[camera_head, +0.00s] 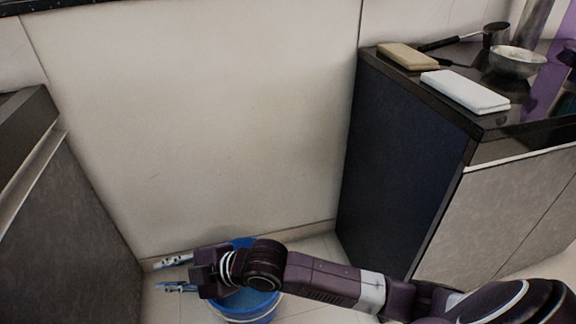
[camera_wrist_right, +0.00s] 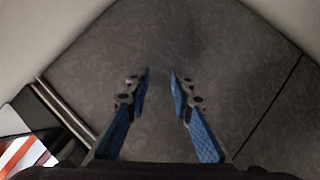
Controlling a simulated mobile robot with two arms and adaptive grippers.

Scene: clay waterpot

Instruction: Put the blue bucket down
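The blue bucket (camera_head: 246,306) stands on the floor in the recess between the two cabinets, at the bottom of the head view. My right gripper (camera_head: 172,273) is above and to the left of it, pointing left, with its wrist covering part of the bucket. The right fingers (camera_wrist_right: 160,85) are apart with nothing between them in the wrist view, facing a grey cabinet front. The bucket does not show in the wrist view. Whether a bucket handle is on my wrist is hidden. My left gripper is out of view.
A grey cabinet (camera_head: 75,235) stands close on the left. A dark cabinet (camera_head: 400,165) on the right carries a white block (camera_head: 465,91), a tan block (camera_head: 407,56), a metal bowl (camera_head: 517,62) and a dark pan (camera_head: 495,36). A pale wall (camera_head: 200,120) closes the back.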

